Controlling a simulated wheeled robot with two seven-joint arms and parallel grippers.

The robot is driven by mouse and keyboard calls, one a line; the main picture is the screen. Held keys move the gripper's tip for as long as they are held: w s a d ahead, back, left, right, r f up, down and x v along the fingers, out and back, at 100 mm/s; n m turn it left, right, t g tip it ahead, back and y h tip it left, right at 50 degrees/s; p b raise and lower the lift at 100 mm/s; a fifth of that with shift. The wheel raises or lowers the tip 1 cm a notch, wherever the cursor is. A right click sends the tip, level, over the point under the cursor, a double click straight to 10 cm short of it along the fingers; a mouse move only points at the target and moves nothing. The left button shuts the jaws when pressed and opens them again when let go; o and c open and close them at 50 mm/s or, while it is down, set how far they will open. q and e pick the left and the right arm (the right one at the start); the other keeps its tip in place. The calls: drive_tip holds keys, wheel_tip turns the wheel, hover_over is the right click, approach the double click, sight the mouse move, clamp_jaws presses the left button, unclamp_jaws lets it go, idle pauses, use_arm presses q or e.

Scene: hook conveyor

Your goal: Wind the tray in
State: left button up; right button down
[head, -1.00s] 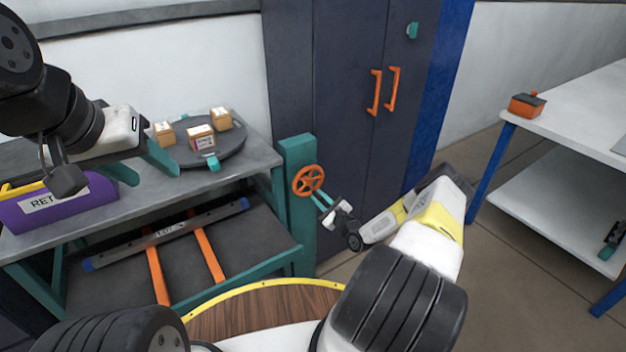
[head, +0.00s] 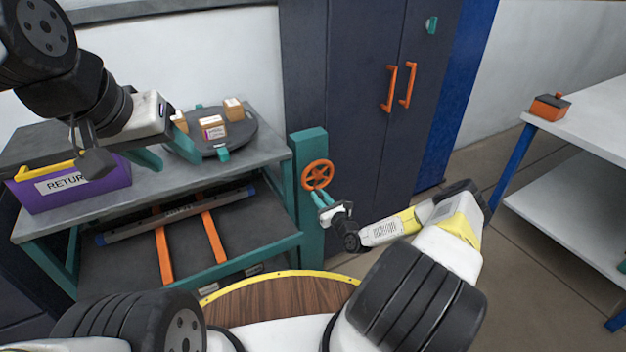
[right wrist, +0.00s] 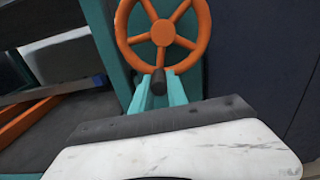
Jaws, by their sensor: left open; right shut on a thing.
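The orange handwheel (head: 318,174) is on a teal post (head: 310,215) at the right end of the grey bench. My right gripper (head: 322,199) is at the wheel's lower rim, shut on the wheel's dark knob. In the right wrist view the knob (right wrist: 158,80) sits between the teal fingers, at the bottom of the wheel (right wrist: 163,33). A long dark bar with blue ends (head: 180,212), seemingly the tray's front, lies across two orange rails under the bench top. The rest of the tray is hidden. My left gripper (head: 180,163) is open and empty above the bench.
A dark round plate (head: 240,135) with small boxes (head: 213,127) stands on the bench near my left gripper. A purple bin (head: 75,187) stands at the left. A dark cabinet (head: 365,110) is behind the wheel. A white table (head: 590,105) is at the right.

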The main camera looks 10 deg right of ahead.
idle(0.4)
drive_tip(key=c, duration=1.6)
unclamp_jaws()
drive_tip(key=v, duration=0.8)
